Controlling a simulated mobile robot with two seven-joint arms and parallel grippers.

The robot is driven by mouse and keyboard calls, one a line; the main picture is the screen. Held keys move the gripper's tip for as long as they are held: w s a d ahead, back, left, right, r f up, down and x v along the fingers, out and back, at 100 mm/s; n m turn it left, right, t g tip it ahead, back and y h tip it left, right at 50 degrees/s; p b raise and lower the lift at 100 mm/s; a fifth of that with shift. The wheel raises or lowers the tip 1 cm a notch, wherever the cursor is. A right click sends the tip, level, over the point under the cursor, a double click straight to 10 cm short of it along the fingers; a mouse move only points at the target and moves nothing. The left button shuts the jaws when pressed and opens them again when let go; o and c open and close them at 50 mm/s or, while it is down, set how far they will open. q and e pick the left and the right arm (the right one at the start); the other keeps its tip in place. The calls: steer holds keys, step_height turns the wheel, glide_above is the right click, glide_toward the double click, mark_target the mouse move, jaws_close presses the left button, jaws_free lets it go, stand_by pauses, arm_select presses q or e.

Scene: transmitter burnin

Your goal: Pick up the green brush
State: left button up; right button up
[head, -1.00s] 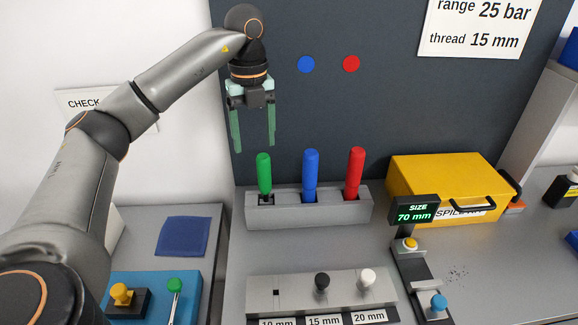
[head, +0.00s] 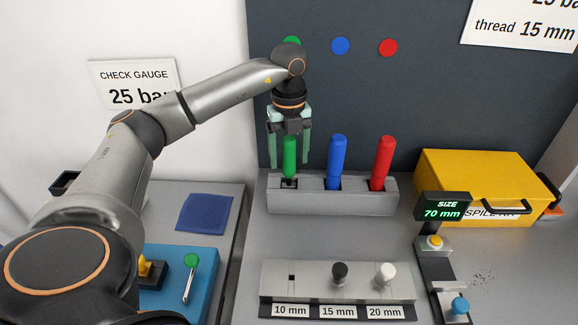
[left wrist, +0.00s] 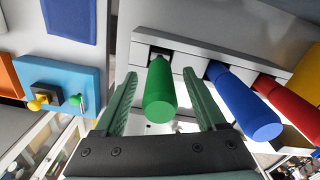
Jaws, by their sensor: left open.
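The green brush (head: 289,158) stands upright in the left slot of a grey holder (head: 335,203), its handle up. My left gripper (head: 289,164) is open, pointing down, with its two green fingers on either side of the upper part of the green handle. In the left wrist view the green brush (left wrist: 160,92) shows between the spread fingers (left wrist: 167,85), with gaps on both sides. The brush's lower end is hidden in the holder. My right gripper is not in view.
A blue brush (head: 336,160) and a red brush (head: 382,162) stand in the same holder to the right. A yellow case (head: 480,180) and a size display (head: 443,208) are further right. A gauge block (head: 310,280) lies in front. A blue cloth (head: 204,213) is at left.

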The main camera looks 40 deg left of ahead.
arm_select(q)
steer(key=shift+f, duration=0.9)
jaws_close()
